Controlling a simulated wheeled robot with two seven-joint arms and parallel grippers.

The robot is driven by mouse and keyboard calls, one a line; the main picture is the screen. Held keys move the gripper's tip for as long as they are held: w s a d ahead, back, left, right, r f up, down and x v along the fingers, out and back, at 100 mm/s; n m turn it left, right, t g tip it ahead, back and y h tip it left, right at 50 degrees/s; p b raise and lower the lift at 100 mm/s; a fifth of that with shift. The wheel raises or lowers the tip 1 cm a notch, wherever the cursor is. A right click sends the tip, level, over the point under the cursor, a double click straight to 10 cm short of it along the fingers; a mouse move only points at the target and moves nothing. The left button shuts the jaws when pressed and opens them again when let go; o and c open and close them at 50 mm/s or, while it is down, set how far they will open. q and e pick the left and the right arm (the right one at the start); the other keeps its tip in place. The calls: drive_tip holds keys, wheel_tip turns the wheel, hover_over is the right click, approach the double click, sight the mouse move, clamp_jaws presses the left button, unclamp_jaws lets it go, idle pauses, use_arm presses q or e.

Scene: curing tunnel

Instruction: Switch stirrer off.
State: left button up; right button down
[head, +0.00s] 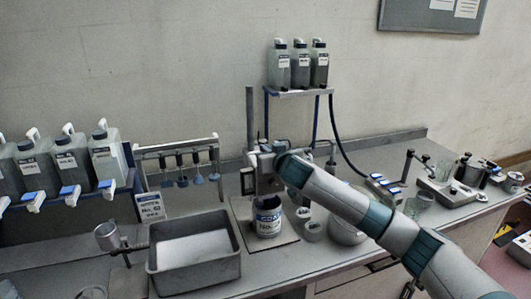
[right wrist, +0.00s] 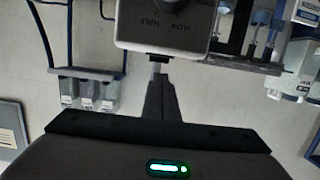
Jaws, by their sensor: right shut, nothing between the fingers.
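The stirrer stands on a flat base plate (head: 287,240), with an upright post (head: 250,112) at its back. A labelled tin (head: 268,228) stands on the plate. In the right wrist view the stirrer's grey control box (right wrist: 140,35) fills the top middle, with upside-down SLOW and HALF markings and part of a dark round knob (right wrist: 172,4) at the picture's edge. My right gripper (right wrist: 158,64) is shut and empty, its tips at the box's near edge; I cannot tell whether they touch. In the head view my right arm hides much of the stirrer head. My left gripper is not in view.
A grey tray (head: 160,279) sits left of the stirrer. Small white cups (head: 313,232) stand right of the tin. A shelf (head: 300,93) with several bottles rises behind. A rack of paddles (head: 178,148) and large jugs (head: 72,160) stand at left. Glassware and clamps crowd the right.

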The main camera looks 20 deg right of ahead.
wheel_tip(320, 180, up, 3)
drive_tip(key=shift+a+f+p, duration=0.1)
drive_tip(key=shift+f+p, duration=0.05)
drive_tip(key=shift+p, duration=0.55)
drive_tip(key=shift+s+a+f+b, duration=0.1)
drive_tip(key=shift+s+f+b, duration=0.1)
drive_tip(key=shift+s+b, duration=0.4)
use_arm(q)
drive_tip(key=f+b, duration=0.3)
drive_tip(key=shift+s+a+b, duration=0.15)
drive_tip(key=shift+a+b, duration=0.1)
drive_tip(key=shift+b, duration=0.05)
use_arm(e)
drive_tip(key=r+v, duration=0.1)
drive_tip(key=v, duration=0.7)
drive_tip(key=shift+r, duration=0.35)
drive_tip(key=shift+s, duration=0.1)
